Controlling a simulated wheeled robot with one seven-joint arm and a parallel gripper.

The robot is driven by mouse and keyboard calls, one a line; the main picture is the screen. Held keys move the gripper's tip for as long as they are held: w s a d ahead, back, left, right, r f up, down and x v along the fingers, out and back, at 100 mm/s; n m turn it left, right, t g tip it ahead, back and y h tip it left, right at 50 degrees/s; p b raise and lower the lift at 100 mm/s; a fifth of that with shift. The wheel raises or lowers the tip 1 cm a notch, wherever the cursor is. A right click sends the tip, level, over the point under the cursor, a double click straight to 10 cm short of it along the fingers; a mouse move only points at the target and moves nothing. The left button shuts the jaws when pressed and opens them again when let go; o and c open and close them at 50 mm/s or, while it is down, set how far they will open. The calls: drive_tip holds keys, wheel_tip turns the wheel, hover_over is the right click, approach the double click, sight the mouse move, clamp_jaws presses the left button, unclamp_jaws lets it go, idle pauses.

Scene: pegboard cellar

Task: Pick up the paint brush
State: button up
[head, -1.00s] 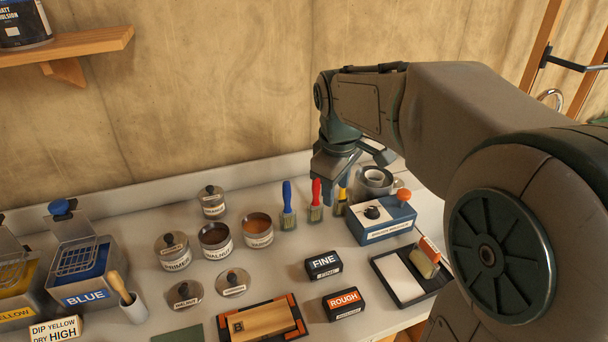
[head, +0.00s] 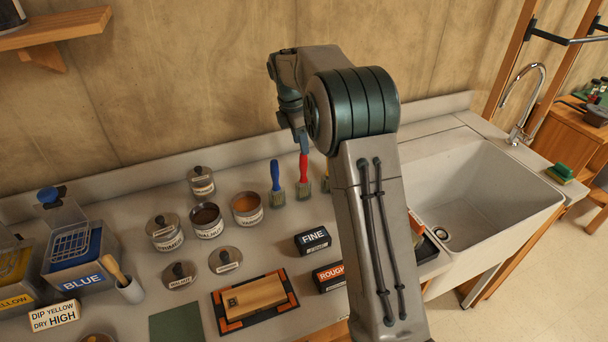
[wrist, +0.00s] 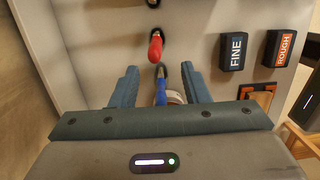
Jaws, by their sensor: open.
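Three paint brushes stand in a row near the back of the bench. The blue-handled paint brush (head: 275,180) is leftmost. The red-handled paint brush (head: 303,172) is beside it. A third brush (head: 326,172) is mostly hidden behind my arm in the head view. My gripper (wrist: 160,72) is open and empty. In the wrist view the blue handle (wrist: 161,92) shows between its fingers, partly covered by the gripper body; contact cannot be told. The red handle (wrist: 155,47) is just beyond the fingertips. In the head view my gripper is mostly hidden by my arm.
Open tins (head: 207,222) stand left of the brushes. The FINE block (head: 312,240) and ROUGH block (head: 329,276) lie in front. A sanding block (head: 255,296) on a tray is nearer. A white sink (head: 480,190) is right. The wall rises close behind.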

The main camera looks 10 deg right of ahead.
approach(307, 177)
drive_tip(key=shift+w+d, duration=0.1)
drive_tip(key=shift+w, duration=0.05)
drive_tip(key=shift+w+d+f+p, duration=0.15)
drive_tip(key=shift+f+p, duration=0.25)
drive_tip(key=shift+f, duration=0.45)
drive_tip(key=shift+w+d+f+p, duration=0.15)
drive_tip(key=shift+f+p, duration=0.25)
drive_tip(key=shift+f, duration=0.45)
drive_tip(key=shift+w+d+f+p, duration=0.1)
drive_tip(key=shift+f+p, duration=0.3)
drive_tip(key=shift+f, duration=0.45)
clamp_jaws()
